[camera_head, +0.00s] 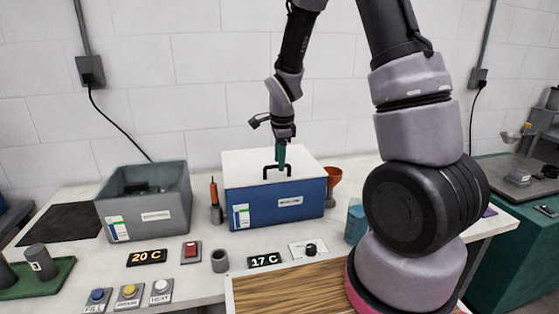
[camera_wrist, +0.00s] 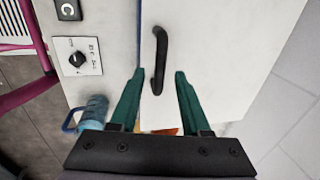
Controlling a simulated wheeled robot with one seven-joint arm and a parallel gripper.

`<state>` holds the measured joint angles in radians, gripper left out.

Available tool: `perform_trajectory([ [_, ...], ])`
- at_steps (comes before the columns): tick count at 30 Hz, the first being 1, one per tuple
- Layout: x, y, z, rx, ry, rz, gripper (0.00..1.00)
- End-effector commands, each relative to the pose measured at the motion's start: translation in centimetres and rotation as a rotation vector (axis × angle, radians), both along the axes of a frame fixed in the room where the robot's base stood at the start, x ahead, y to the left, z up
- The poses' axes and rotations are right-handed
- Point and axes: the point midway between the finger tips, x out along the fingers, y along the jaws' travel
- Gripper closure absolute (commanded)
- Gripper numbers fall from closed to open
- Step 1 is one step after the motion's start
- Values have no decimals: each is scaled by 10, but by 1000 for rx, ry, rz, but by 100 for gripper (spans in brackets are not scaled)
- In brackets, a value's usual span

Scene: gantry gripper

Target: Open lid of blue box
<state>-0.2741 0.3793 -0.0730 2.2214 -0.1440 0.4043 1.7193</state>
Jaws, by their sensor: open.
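The blue box (camera_head: 275,205) stands on the white table with its white lid (camera_head: 240,163) closed. A black handle (camera_head: 268,171) rises from the lid; the handle also shows in the wrist view (camera_wrist: 159,60). My gripper (camera_head: 281,165) points down over the lid, right at the handle in the head view. In the wrist view my gripper (camera_wrist: 157,75) has its two teal fingers apart, one to each side of the handle's near end. The fingers are open, and I cannot tell whether they touch the handle.
A grey open box (camera_head: 145,200) stands left of the blue box. A screwdriver in a holder (camera_head: 215,200) and an orange funnel (camera_head: 333,178) flank the blue box. A blue mug (camera_head: 356,222) stands to the right. Buttons, a red switch (camera_head: 191,250) and displays lie in front.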

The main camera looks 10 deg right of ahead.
Motion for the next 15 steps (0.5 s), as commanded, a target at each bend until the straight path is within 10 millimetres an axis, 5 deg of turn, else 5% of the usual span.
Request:
perform_trajectory([
  [9, 1, 0, -3, 0, 0, 0, 53],
  [10, 1, 0, -3, 0, 0, 0, 57],
  [13, 1, 0, -3, 0, 0, 0, 95],
  [15, 1, 0, -3, 0, 0, 0, 100],
])
